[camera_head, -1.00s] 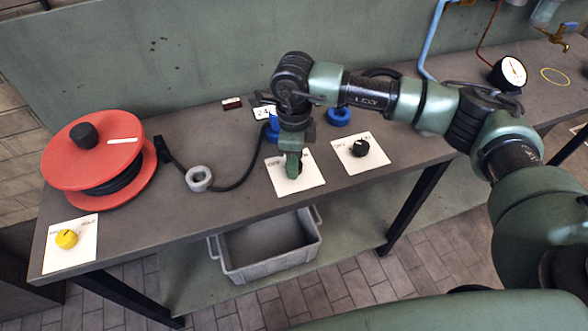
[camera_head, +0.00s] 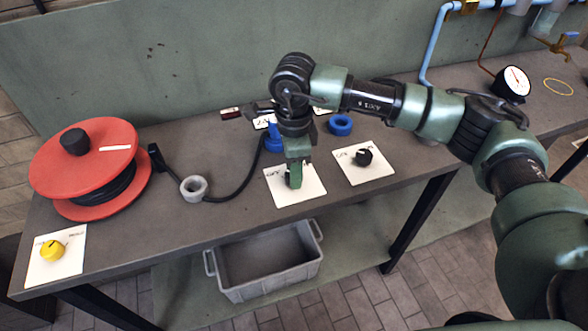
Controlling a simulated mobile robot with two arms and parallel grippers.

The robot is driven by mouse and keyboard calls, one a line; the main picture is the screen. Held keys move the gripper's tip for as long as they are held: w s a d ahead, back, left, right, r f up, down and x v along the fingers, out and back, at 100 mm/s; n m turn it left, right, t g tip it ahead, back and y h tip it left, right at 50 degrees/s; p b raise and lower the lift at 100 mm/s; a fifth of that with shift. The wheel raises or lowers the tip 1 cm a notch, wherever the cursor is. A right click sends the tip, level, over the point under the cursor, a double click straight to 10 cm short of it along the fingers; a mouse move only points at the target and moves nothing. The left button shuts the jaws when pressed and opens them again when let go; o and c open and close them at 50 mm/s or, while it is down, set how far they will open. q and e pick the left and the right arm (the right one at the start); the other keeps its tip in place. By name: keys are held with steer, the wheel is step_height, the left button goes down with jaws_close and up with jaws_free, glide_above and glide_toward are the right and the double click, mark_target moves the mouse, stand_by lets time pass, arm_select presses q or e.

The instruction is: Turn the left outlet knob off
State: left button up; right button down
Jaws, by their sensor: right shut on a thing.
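My right gripper (camera_head: 294,176) points down at the middle white plate (camera_head: 308,188) on the bench. It is shut on the knob there, which its fingers hide almost wholly. To its right, a black knob (camera_head: 364,157) sits on another white plate (camera_head: 378,170). At the bench's left end, a yellow knob (camera_head: 52,250) sits on a third white plate (camera_head: 70,262). Writing on the plates is too small to read surely. My left gripper is not in view.
A red cable reel (camera_head: 85,165) stands on the left of the bench (camera_head: 150,238). Its black cable runs through a grey ring (camera_head: 194,188). Blue fittings (camera_head: 340,124) lie behind the plates. A grey crate (camera_head: 266,286) is below. A gauge (camera_head: 516,82) and pipes are at right.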

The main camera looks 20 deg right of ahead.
steer(key=c, duration=0.9)
jaws_free()
steer(key=shift+r, duration=0.1)
step_height(320, 180, up, 8)
steer(key=shift+f+b, duration=0.15)
steer(key=shift+b, duration=0.55)
